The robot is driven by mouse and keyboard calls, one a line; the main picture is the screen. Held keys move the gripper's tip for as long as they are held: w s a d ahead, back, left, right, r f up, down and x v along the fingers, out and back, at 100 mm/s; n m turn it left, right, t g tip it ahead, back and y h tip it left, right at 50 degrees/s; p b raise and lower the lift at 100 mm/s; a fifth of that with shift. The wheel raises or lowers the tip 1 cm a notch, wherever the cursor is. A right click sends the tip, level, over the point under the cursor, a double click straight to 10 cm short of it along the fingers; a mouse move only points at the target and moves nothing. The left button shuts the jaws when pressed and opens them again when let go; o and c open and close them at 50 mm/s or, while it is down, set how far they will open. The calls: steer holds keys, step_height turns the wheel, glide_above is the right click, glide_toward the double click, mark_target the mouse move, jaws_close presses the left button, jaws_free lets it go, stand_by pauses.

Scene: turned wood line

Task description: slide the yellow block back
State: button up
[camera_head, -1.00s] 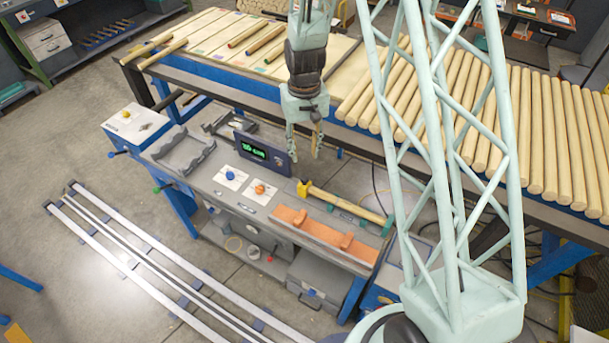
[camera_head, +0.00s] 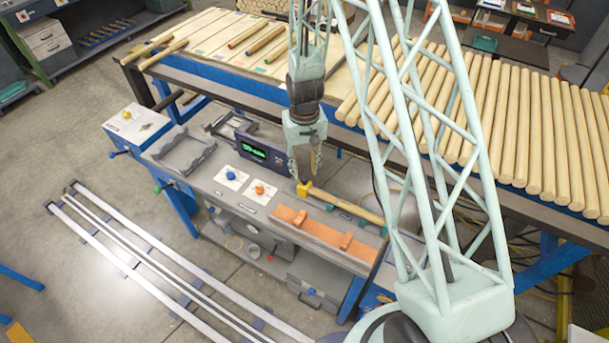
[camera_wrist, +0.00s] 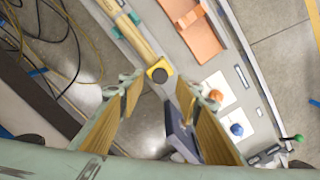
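The yellow block (camera_head: 304,189) sits at the left end of a pale wooden rod (camera_head: 346,206) on the grey bench. In the wrist view the yellow block (camera_wrist: 159,74), with a dark round face, touches the end of the rod (camera_wrist: 124,32). My gripper (camera_head: 304,178) is just above the block, pointing down. In the wrist view my gripper (camera_wrist: 160,88) is open, with its two wood-coloured fingers apart and the block showing just beyond the gap between their tips. I cannot tell whether either finger touches the block.
A display box (camera_head: 261,150) stands close left of my gripper. Plates with a blue knob (camera_head: 231,175) and an orange knob (camera_head: 259,190) lie in front of it. An orange tray (camera_head: 312,228) lies in front of the rod. A table of wooden rods (camera_head: 540,130) stands behind.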

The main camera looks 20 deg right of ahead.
mark_target(305, 178)
steer(key=shift+f, duration=2.1)
